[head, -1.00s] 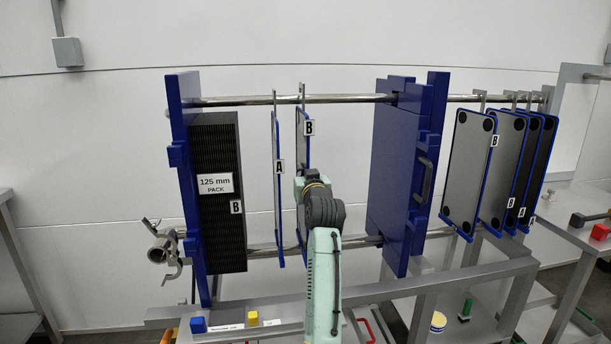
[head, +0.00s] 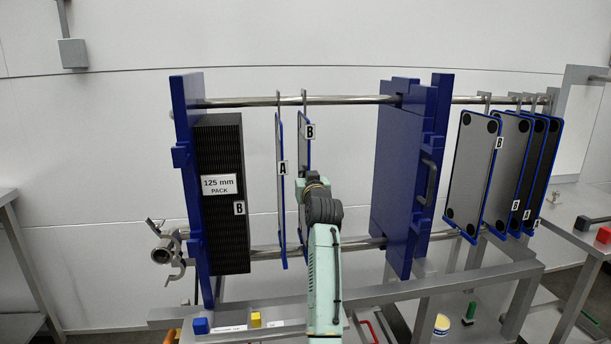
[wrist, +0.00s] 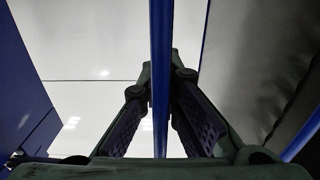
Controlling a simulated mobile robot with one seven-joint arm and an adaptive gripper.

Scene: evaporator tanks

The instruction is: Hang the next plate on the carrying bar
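The carrying bar (head: 335,100) runs along the top between a blue left end frame and a thick blue right frame. Plate A (head: 280,200) hangs from it, seen nearly edge-on. Plate B (head: 303,160) is just to its right, its top hook at the bar; whether the hook bears on the bar is unclear. In the wrist view my gripper (wrist: 161,80) has one finger on each side of a blue plate edge (wrist: 161,40), fingertips closed against it. In the head view my wrist hides the hold at plate B. Several more plates (head: 472,170) hang at the right end.
A black plate pack (head: 222,230) marked 125 mm stands against the left end frame (head: 187,130). The right blue frame (head: 400,180) bounds the gap right of plate B. A lower rail (head: 350,245) crosses below. Coloured blocks (head: 201,325) lie on the front bench.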

